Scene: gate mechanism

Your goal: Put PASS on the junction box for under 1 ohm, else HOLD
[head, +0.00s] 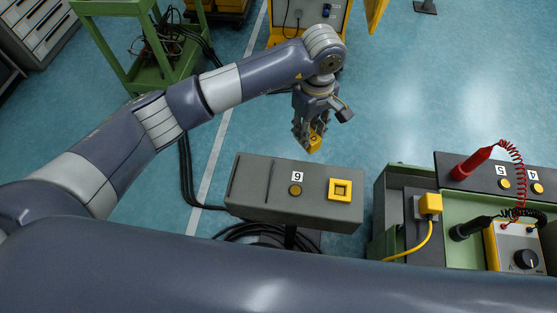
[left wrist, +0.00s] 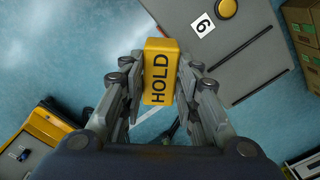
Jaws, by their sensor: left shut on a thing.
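My left gripper (head: 309,134) is shut on a yellow block (head: 315,144), held in the air just beyond the back edge of a grey box (head: 250,196). In the left wrist view the block (left wrist: 158,58) reads HOLD and sits between both fingers. The grey box, which looks like the junction box, carries a label 6, a round yellow button (head: 295,190) and a yellow square frame (head: 340,189). A meter (head: 514,248) with a dial stands at the right; its reading cannot be made out. No PASS block can be identified. My right gripper is out of view.
A green bench (head: 453,208) at the right bears a red probe (head: 472,163), a black probe (head: 470,229), a yellow plug (head: 430,204) and a panel with labels 5 and 4. A green cart (head: 128,50) stands at the back left. Black cables lie around the grey box.

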